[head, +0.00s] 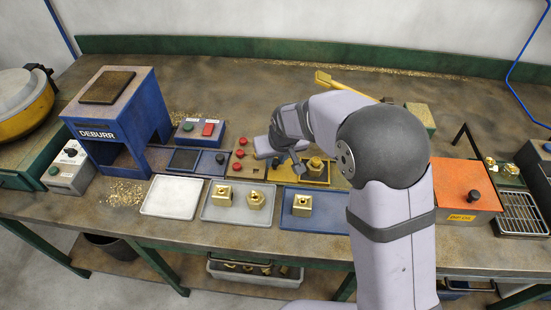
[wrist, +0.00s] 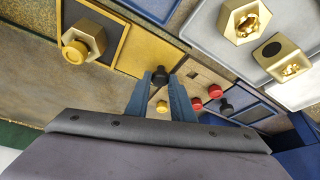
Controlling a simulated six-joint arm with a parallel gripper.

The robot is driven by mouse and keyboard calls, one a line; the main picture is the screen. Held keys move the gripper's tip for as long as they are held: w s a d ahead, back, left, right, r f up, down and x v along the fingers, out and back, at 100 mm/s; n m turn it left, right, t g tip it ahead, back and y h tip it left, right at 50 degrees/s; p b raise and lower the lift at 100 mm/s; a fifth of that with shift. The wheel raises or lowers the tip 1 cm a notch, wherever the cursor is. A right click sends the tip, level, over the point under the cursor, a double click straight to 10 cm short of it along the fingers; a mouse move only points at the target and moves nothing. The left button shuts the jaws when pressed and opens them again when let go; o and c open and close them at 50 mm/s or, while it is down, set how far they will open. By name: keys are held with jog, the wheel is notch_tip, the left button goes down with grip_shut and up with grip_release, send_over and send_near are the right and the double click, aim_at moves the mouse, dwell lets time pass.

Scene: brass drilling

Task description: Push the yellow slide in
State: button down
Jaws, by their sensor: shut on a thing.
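The yellow slide (head: 312,180) lies flat on the bench in the head view, with a brass hex part (head: 316,163) standing on it. In the wrist view the yellow slide (wrist: 137,48) runs from upper left towards my fingers, with the hex part (wrist: 84,38) on its far portion. A black knob (wrist: 160,74) is at the near end of the slide. My gripper (wrist: 161,82) is shut on this knob, one blue-grey finger on each side.
A wooden block with red buttons (head: 241,153) is just left of my gripper. Further left is a blue slide (head: 190,161) with a black knob. A grey tray (head: 213,212) and a blue tray (head: 325,222) with brass parts lie in front. An orange box (head: 462,182) stands right.

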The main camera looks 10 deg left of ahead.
aim_at(308, 164)
jog(key=d+b, duration=0.1)
jog(key=d, duration=0.8)
jog(key=shift+d, duration=0.3)
jog(key=c, duration=1.5)
grip_release()
jog(key=shift+c, duration=0.2)
jog(key=shift+r, duration=0.1)
jog(key=b+v, duration=0.1)
jog(key=v, duration=0.6)
jog(key=shift+s+r, duration=0.1)
